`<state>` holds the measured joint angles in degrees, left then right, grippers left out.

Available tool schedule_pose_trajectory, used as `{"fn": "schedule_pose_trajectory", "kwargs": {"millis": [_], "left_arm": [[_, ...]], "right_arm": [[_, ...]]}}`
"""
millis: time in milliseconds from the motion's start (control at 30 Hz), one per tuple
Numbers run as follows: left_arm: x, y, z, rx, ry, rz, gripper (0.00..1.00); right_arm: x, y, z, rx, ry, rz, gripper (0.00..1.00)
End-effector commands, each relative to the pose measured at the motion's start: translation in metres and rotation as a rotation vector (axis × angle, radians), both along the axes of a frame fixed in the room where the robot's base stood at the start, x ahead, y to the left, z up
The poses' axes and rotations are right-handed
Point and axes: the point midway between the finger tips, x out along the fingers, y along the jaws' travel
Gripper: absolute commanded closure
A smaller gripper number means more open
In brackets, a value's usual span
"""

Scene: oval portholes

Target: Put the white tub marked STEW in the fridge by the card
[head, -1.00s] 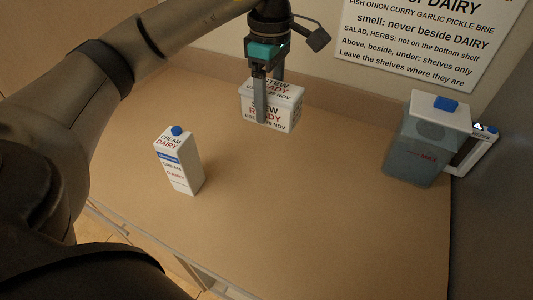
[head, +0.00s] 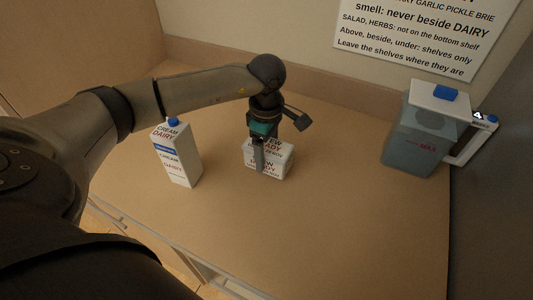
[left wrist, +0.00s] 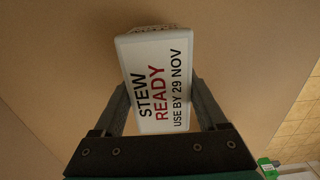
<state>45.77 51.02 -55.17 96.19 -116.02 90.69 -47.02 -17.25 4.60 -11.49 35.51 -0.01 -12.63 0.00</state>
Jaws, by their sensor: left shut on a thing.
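The white tub marked STEW READY, USE BY 29 NOV (head: 280,163) is over the middle of the counter in the head view. My left gripper (head: 261,158) is shut on it from above. In the left wrist view the tub's lettered lid (left wrist: 158,80) lies between the two fingers of the left gripper (left wrist: 160,90). I cannot tell whether the tub touches the counter. The card (head: 430,35) is on the wall at the upper right, its top cut off. The fridge is not in view. My right gripper is not in view.
A carton marked CREAM DAIRY (head: 177,158) stands on the counter (head: 330,240) left of the tub. A lidded jug (head: 418,135) with a handle stands at the right. The counter's front is clear. A green and white thing (left wrist: 290,171) shows at the wrist view's corner.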

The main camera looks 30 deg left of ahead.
Motion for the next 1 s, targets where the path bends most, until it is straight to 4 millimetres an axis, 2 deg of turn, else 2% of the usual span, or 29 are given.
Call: {"fn": "schedule_pose_trajectory", "kwargs": {"millis": [67,433,467,667,1000], "left_arm": [[0.0007,0.0003,-0.0077,0.0,-0.003,0.001,1.0],[0.001,0.0004,-0.0122,0.0,-0.004,0.0,1.0],[0.0004,0.0003,-0.0123,0.0,-0.002,0.0,0.23],[0.0003,0.0004,-0.0114,0.0,-0.002,0.001,0.01],[0.0003,0.0004,-0.0076,0.0,-0.002,0.001,0.0]], "right_arm": [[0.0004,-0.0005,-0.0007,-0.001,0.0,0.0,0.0],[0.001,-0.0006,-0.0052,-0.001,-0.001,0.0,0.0],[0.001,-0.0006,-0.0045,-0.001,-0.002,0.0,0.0],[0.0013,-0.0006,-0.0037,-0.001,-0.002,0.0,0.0],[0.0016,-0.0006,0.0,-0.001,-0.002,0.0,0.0]]}}
